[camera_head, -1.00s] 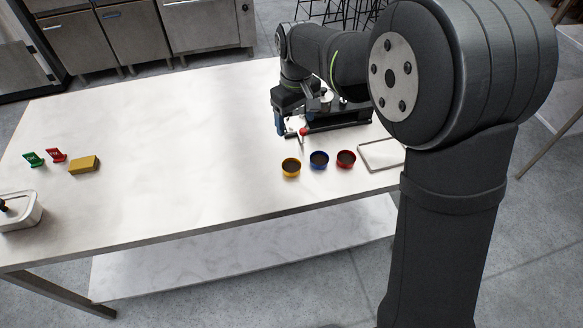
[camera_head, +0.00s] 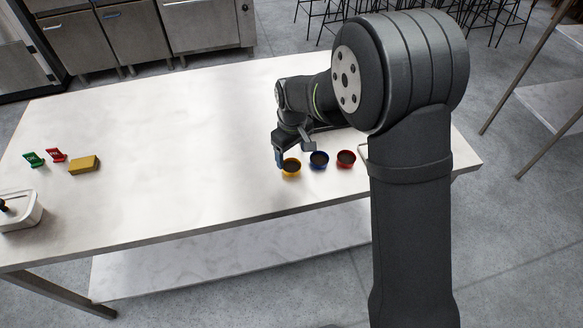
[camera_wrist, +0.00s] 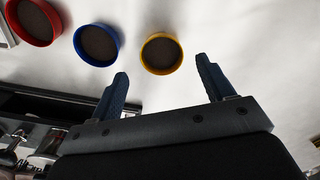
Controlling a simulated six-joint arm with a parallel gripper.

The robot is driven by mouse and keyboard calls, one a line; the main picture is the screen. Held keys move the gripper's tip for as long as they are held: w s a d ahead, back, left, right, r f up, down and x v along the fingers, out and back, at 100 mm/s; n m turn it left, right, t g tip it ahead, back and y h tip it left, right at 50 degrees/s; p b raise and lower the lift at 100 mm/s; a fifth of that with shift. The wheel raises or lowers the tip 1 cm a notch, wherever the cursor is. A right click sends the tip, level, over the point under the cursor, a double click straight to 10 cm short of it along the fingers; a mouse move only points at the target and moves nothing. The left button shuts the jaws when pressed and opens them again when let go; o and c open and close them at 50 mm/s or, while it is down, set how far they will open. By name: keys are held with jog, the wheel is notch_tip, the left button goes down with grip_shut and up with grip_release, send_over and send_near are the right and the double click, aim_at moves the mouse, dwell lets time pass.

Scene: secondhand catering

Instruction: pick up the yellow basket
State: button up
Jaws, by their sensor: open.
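The yellow basket (camera_head: 292,168) is a small round tub with a dark inside, standing on the table near its front edge. It also shows in the wrist view (camera_wrist: 161,54), ahead of my gripper and roughly between the lines of its two fingers. My gripper (camera_wrist: 163,84) is open and empty, with its blue fingers spread wide. In the head view my gripper (camera_head: 281,155) hangs just above and beside the yellow basket, overlapping its left edge. Whether a finger touches the basket is not clear.
A blue basket (camera_head: 319,160) and a red basket (camera_head: 346,159) stand close by to the right. A yellow block (camera_head: 84,165), small red (camera_head: 56,155) and green (camera_head: 33,159) stands, and a white container (camera_head: 20,212) are at the left. The table (camera_head: 180,140) is clear between.

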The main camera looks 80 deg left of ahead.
aim_at(291, 169)
notch_tip(291, 169, down, 5)
jog(key=shift+s, duration=0.15)
jog(key=shift+a, duration=0.1)
jog(key=c, duration=1)
